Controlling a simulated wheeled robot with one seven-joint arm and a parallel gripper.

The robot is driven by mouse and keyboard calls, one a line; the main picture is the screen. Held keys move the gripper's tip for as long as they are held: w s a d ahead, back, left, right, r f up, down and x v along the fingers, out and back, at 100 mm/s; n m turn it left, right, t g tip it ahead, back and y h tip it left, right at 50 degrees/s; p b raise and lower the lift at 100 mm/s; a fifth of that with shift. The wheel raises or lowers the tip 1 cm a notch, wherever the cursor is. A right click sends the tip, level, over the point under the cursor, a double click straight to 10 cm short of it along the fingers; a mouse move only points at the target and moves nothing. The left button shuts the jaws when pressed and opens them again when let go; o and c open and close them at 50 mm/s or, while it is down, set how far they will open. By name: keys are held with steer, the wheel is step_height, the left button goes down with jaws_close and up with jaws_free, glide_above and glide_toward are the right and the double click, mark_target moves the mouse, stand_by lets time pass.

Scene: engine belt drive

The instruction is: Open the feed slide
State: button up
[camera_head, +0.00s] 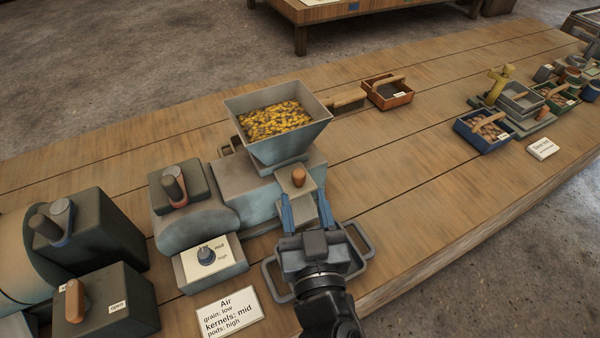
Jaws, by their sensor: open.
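The hopper (314,118), full of yellow kernels (272,120), sits on top of a grey-blue machine (243,190). Below the hopper, a small grey plate (311,182) with an upright wooden knob (299,176) juts from the machine's front; it looks like the feed slide. My gripper (305,200) is open, its two blue fingers pointing at the plate. The fingertips appear just in front of and below the knob, one to each side. The knob is not between them in this view. Whether a finger touches the plate, I cannot tell.
An air dial box (210,262) and an "Air" card (228,312) stand left of my gripper. Dark boxes with handles (105,300) are at the lower left. Small crates (388,92) stand behind and to the right. The bench right of the machine is mostly clear.

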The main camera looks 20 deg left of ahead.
mark_target(300, 180)
steer(key=x, duration=0.7)
steer(key=shift+d+p, duration=0.1)
steer(key=shift+p, duration=0.3)
jaws_close()
